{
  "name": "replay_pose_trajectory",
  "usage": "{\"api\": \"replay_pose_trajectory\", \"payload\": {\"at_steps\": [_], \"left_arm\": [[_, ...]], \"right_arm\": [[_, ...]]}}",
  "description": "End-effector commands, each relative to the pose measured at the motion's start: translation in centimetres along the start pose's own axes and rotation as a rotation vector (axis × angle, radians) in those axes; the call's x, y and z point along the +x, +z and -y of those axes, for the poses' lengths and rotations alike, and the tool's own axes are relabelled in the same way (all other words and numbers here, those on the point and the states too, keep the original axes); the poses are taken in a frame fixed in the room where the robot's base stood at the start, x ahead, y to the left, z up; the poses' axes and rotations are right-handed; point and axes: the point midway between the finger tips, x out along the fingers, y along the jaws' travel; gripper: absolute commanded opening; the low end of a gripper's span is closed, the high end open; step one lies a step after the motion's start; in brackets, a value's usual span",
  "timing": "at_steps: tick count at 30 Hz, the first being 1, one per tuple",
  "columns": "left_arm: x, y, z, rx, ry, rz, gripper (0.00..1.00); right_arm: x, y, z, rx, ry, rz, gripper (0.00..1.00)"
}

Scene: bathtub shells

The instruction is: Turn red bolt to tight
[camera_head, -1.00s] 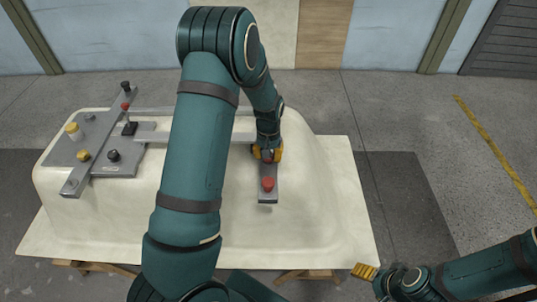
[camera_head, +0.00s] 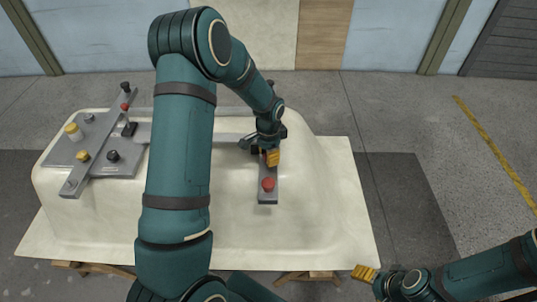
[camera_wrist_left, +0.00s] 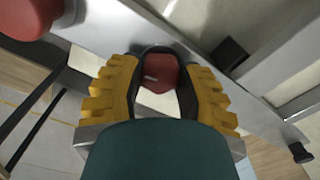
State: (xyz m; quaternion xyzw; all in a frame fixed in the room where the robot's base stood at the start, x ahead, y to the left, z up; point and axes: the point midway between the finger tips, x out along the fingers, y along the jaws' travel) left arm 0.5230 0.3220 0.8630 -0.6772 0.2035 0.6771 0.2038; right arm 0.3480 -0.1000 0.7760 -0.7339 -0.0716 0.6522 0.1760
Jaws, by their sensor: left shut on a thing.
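My left gripper (camera_head: 268,157) is over the far end of a short grey bar (camera_head: 268,196) on the right part of the pale tub shell (camera_head: 310,190). In the left wrist view its yellow fingers (camera_wrist_left: 165,88) are closed around a red bolt (camera_wrist_left: 165,72); the gripper hides this bolt in the head view. A second red bolt (camera_head: 268,184) stands upright on the near part of the same bar, apart from the fingers; it also shows large at the top left of the wrist view (camera_wrist_left: 28,15). My right gripper (camera_head: 364,272) is at the lower right, away from the shell; its jaw opening is unclear.
On the shell's left, a grey plate (camera_head: 65,152) and slanted bar (camera_head: 75,184) carry yellow knobs (camera_head: 72,131), dark knobs and a small red-topped piece (camera_head: 125,106). My left arm crosses above the shell's middle. Floor is clear to the right.

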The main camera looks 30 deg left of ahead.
Motion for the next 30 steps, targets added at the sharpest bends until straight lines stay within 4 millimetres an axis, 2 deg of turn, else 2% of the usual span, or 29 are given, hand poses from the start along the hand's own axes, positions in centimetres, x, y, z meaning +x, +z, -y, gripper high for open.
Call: {"api": "replay_pose_trajectory", "payload": {"at_steps": [12, 29, 30], "left_arm": [[0.01, 0.03, 0.02, 0.190, 0.000, 0.000, 0.01], [0.04, 0.02, -0.01, 0.218, 0.001, 0.000, 0.00], [0.04, 0.02, -0.01, 0.218, 0.001, 0.001, 0.49]], "right_arm": [[-0.20, -0.12, 0.07, 0.001, 0.000, -0.003, 0.69], [-0.21, -0.14, 0.08, 0.001, 0.000, -0.003, 0.69], [-0.21, -0.14, 0.08, 0.001, 0.000, -0.003, 0.69]]}}
